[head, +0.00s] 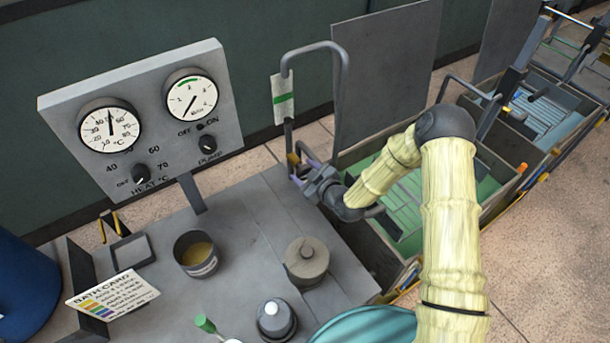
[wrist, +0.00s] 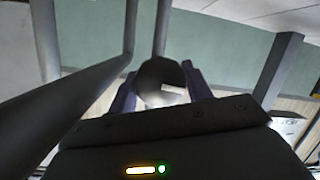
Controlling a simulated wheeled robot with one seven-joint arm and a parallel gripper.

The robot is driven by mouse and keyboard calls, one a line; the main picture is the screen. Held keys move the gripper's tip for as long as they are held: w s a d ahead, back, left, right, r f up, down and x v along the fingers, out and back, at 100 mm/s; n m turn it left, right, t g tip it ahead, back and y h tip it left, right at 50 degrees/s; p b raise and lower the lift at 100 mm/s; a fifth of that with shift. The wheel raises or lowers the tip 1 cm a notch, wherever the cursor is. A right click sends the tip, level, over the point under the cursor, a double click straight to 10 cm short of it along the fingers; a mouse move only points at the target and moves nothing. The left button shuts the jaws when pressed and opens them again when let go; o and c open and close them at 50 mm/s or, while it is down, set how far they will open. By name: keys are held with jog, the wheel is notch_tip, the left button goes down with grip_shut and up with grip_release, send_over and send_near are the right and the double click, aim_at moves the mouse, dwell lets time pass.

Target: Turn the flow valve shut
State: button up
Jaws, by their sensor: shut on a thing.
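A grey bent pipe (head: 346,85) rises at the back right edge of the bench and hooks over. A tag with a green stripe (head: 283,98) is on its left leg. My gripper (head: 300,170) is at the lower end of that leg, reaching in from the right. In the wrist view, its two purple fingers (wrist: 161,88) stand on either side of a dark round part (wrist: 160,80), which I take to be the flow valve's handle. The gripper is shut on it. The handle's turn position is hidden by the fingers and cannot be told.
A gauge panel (head: 147,115) with two dials and knobs stands at the back left. The bench (head: 240,225) holds a cup (head: 196,253), a grey lidded pot (head: 306,262) and a bath card (head: 112,294).

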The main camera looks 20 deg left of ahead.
aim_at(305, 167)
jog(key=shift+s+f, duration=0.1)
jog(key=o, duration=0.9)
jog(key=shift+o, duration=0.2)
jog(key=shift+r, duration=0.55)
jog(key=shift+r+b, duration=1.35)
jog(key=shift+r, duration=3.15)
